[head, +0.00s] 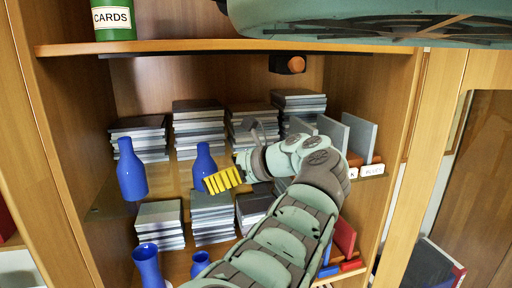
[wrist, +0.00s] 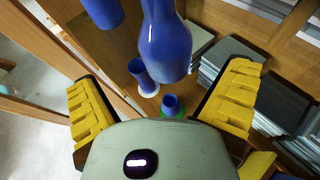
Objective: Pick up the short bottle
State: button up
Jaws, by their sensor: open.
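The short blue bottle (head: 204,162) stands upright on the middle shelf in the head view, right of a taller blue bottle (head: 131,170). In the wrist view the short bottle (wrist: 166,45) is large and upper centre, its top cut off by the frame edge. The taller bottle (wrist: 102,10) shows only its lower end there. My gripper (head: 222,180) is at the short bottle's lower right in the head view, hiding part of its base. In the wrist view my gripper (wrist: 166,75) has its yellow fingers wide apart, with nothing between them touching either finger.
Two more blue vessels, a flared one (head: 147,264) and a smaller one (head: 200,262), stand on the lower shelf. Stacks of grey slabs (head: 197,128) fill the shelf behind the bottles. The upper shelf board (head: 180,46) and wooden side walls bound the space.

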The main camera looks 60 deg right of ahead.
aim_at(216, 171)
jog(key=shift+w+f+p, duration=0.15)
jog(key=shift+w+p, duration=0.55)
jog(key=shift+w, duration=0.05)
jog(key=shift+w+f+p, duration=0.1)
jog(key=shift+w+p, duration=0.55)
jog(key=shift+w, duration=0.05)
jog(key=shift+p+x, duration=0.6)
jog(key=shift+x, duration=0.4)
jog(key=shift+w+f, duration=0.25)
jog(key=shift+f, duration=0.2)
jog(key=shift+d, duration=0.1)
jog(key=c, duration=1.4)
jog(key=shift+r, duration=0.1)
